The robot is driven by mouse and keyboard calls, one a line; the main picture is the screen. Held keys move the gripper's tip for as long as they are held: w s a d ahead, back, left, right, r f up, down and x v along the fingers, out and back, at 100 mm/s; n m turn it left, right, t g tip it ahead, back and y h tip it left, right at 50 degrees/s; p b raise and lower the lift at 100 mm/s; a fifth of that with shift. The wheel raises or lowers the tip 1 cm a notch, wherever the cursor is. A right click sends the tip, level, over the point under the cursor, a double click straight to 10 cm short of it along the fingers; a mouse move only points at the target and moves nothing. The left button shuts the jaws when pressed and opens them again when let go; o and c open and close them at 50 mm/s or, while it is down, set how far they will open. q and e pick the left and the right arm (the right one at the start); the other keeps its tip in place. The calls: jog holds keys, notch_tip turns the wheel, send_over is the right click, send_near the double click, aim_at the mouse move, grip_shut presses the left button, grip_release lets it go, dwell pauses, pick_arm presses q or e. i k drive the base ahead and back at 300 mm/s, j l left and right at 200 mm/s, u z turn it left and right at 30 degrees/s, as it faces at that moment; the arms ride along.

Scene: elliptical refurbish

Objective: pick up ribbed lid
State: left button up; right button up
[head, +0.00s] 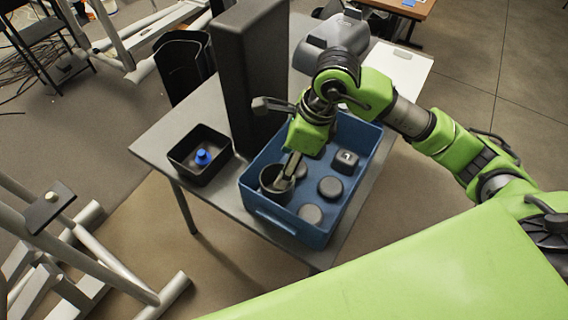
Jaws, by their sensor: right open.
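My right gripper (288,178) reaches down into the blue crate (265,221) on the grey table. Its jaws are open, and the fingertips are at a dark round cup-like piece (266,187) near the crate's left wall. I cannot tell whether they touch it. Several dark rounded pieces lie in the crate, among them one at the front (310,214), one in the middle (330,187) and a squarer one with a pale top (345,161). Ribs are too small to make out, so I cannot tell which piece is the ribbed lid. The gripper and arm hide part of the crate. My left gripper is not in view.
A small black bin (184,171) with a blue piece (203,157) stands left of the crate. A tall dark box (237,75) rises behind them. The table's left front (225,195) has a bare strip. A metal frame (110,272) stands on the floor at left.

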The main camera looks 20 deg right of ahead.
aim_at(408, 71)
jog(key=z, duration=1.4)
